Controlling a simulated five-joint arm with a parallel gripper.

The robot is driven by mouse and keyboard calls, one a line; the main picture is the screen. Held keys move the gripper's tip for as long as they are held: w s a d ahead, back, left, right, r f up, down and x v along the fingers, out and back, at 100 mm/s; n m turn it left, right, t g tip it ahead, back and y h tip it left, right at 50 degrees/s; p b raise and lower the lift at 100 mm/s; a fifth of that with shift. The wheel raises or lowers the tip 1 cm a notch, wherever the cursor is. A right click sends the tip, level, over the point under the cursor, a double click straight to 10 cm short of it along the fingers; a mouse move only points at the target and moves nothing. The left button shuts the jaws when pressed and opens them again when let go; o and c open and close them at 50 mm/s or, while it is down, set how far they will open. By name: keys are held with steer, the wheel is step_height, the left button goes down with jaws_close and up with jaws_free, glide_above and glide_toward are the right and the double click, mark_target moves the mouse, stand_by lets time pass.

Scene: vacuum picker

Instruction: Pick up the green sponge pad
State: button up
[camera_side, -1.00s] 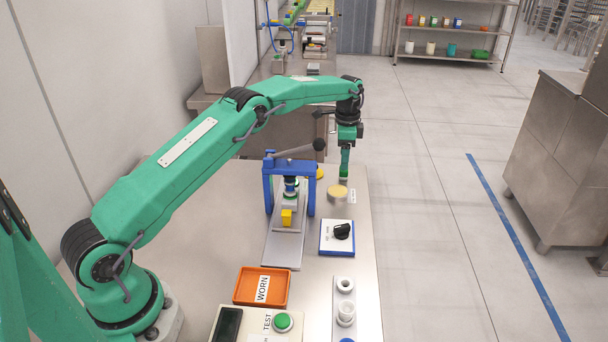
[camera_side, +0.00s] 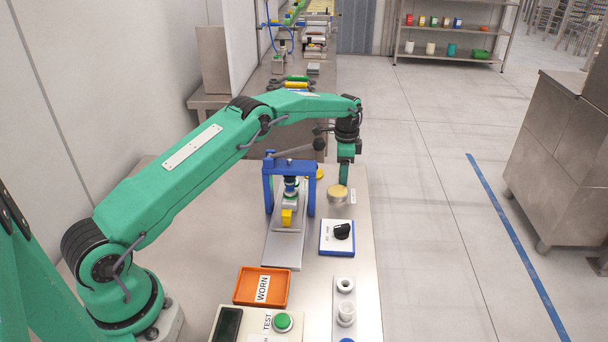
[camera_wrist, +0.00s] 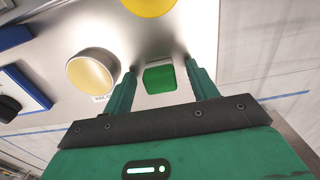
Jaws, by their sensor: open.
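The green sponge pad (camera_wrist: 160,78) shows in the wrist view as a small green square with a pale, shiny rim, on the steel bench top. It lies between the two green fingers of my gripper (camera_wrist: 162,75), with a gap visible on each side. The gripper is open and holds nothing. In the side view my gripper (camera_side: 345,182) points down over the bench's far right part, just behind the round pot. I cannot make out the pad in the side view, and the gripper may hide it.
A round pot with a tan top (camera_side: 338,192) stands close to my gripper. A blue press (camera_side: 290,180) with a lever stands to the left. A black-knob box (camera_side: 338,236) and an orange WORN tray (camera_side: 262,303) are nearer.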

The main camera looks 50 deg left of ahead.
steer(key=shift+c, duration=0.5)
steer(key=c, duration=0.9)
steer(key=shift+r, duration=0.15)
steer(key=shift+c, duration=0.2)
steer(key=shift+r, duration=1.2)
steer(key=shift+d+r, duration=0.15)
steer(key=shift+r, duration=0.7)
steer(key=s+d+r, duration=0.4)
steer(key=d+r, duration=0.2)
steer(key=d, duration=0.4)
steer(key=shift+s+d+r, duration=0.25)
steer(key=shift+r, duration=0.1)
steer(key=shift+o, duration=0.8)
steer(key=shift+c, duration=0.5)
